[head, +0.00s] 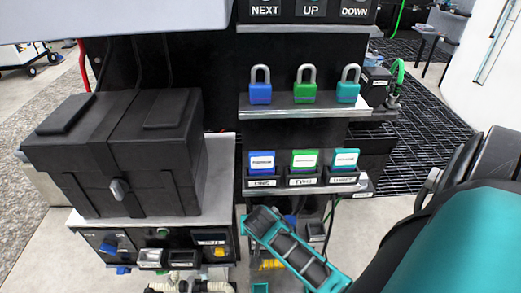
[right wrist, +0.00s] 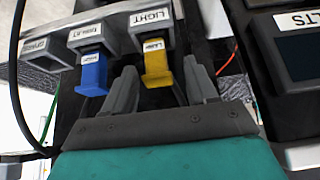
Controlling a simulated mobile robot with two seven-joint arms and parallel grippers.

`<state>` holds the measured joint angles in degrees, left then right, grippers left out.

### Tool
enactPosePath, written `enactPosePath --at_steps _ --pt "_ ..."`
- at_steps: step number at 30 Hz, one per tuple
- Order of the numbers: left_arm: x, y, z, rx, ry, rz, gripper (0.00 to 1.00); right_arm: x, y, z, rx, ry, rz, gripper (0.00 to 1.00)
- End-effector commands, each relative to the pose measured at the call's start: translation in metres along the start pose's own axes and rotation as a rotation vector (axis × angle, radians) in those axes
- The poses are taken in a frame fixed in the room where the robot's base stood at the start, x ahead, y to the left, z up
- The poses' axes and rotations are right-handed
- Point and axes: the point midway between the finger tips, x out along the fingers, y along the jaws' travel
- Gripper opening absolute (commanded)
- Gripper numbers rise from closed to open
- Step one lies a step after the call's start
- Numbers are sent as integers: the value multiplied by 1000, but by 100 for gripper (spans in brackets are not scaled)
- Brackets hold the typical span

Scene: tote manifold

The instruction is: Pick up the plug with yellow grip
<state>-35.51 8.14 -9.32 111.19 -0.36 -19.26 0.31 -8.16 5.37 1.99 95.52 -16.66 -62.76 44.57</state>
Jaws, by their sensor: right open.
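The plug with yellow grip (right wrist: 158,70) sits in a grey socket labelled LIGHT (right wrist: 150,20) in the right wrist view. My right gripper (right wrist: 161,84) is open, with one finger to each side of the yellow grip. I see a gap on both sides, and the gripper holds nothing. A small yellow patch (head: 270,264) shows low in the head view, partly hidden behind a teal and black arm part; I cannot tell if it is the same plug. My left gripper is in neither view.
A blue plug (right wrist: 93,75) sits in the neighbouring socket, left of the yellow one. A further socket (right wrist: 47,52) at left looks empty. A dark box (right wrist: 287,65) stands at right. The head view shows a black case (head: 115,150) and padlocks (head: 305,92) on a shelf (head: 260,112).

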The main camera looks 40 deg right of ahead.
Motion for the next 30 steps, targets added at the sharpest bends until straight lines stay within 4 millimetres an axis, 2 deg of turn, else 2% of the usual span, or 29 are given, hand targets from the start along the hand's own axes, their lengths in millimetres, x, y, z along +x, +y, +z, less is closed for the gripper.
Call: enactPosePath --at_steps 3,6,16,30 --pt "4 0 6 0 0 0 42 22 5 -2 -1 1 2 57" --pt "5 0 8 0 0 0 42 32 4 -1 -1 0 1 57" --pt "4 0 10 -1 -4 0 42 37 4 -1 -1 0 0 56" --pt "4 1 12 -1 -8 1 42 37 4 -1 -1 0 0 12"
